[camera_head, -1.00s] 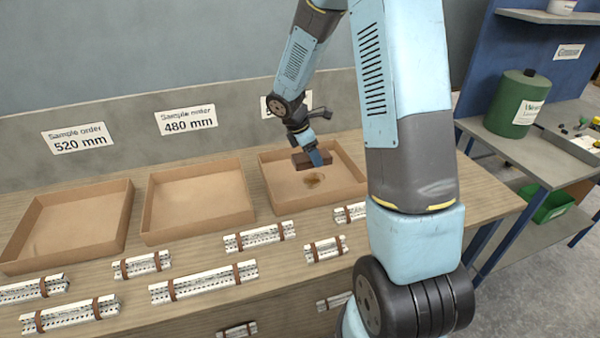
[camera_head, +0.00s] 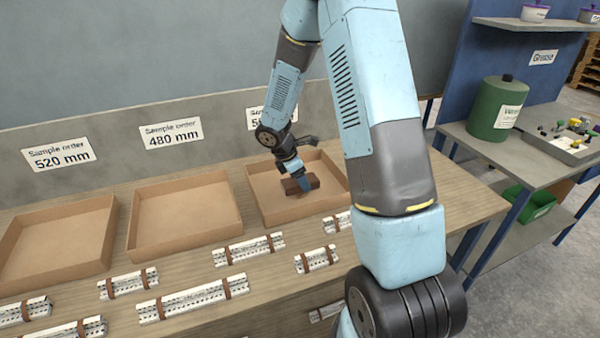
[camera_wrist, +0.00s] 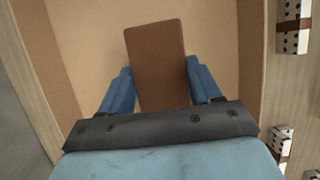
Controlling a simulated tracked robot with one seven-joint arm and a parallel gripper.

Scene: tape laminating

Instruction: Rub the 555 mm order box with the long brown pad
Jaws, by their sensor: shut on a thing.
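The long brown pad (camera_head: 308,181) is held between the blue fingers of my gripper (camera_head: 301,187). It is down inside the right-hand cardboard box (camera_head: 333,201), at or close to its floor; exact contact cannot be told. The label behind this box is mostly hidden by my arm, with only a leading 5 readable. In the wrist view the pad (camera_wrist: 157,45) lies lengthwise between the two fingers (camera_wrist: 160,75), over the box's bare brown floor (camera_wrist: 90,30). No stain shows now.
Two more open boxes stand to the left, under the 480 mm (camera_head: 171,134) and 520 mm (camera_head: 58,154) labels. Several strapped white rail bundles (camera_head: 193,298) lie along the bench front. A green canister (camera_head: 495,108) stands on the side table at right.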

